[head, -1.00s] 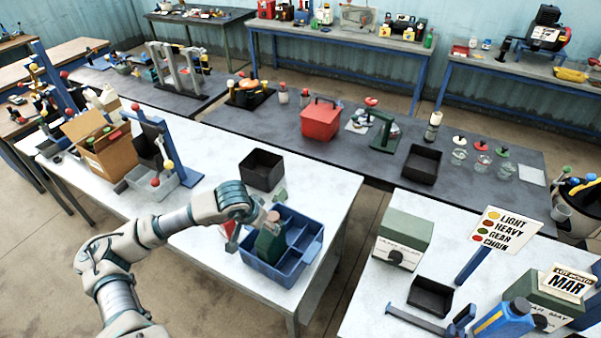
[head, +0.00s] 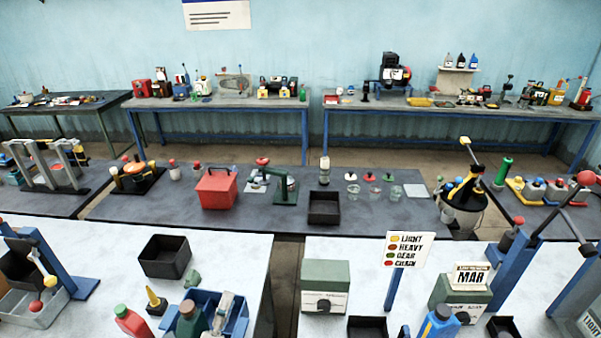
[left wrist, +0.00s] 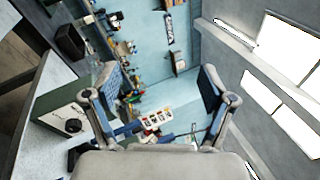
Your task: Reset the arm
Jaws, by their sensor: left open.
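My left gripper (left wrist: 158,80) shows in the left wrist view with its two fingers spread and nothing between them. A green bottle with a brown cap (head: 190,318) stands at the crate's left side, apart from the gripper. A red bottle with a green cap (head: 133,320) stands left of the crate. Most of my left arm is out of view. My right gripper is not in view.
A black bin (head: 165,257) stands behind the crate. A green box (head: 325,285) stands on the right white table; it also shows in the left wrist view (left wrist: 65,120). A label sign (head: 405,250) rises beside it. A red toolbox (head: 215,188) is on the grey table behind.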

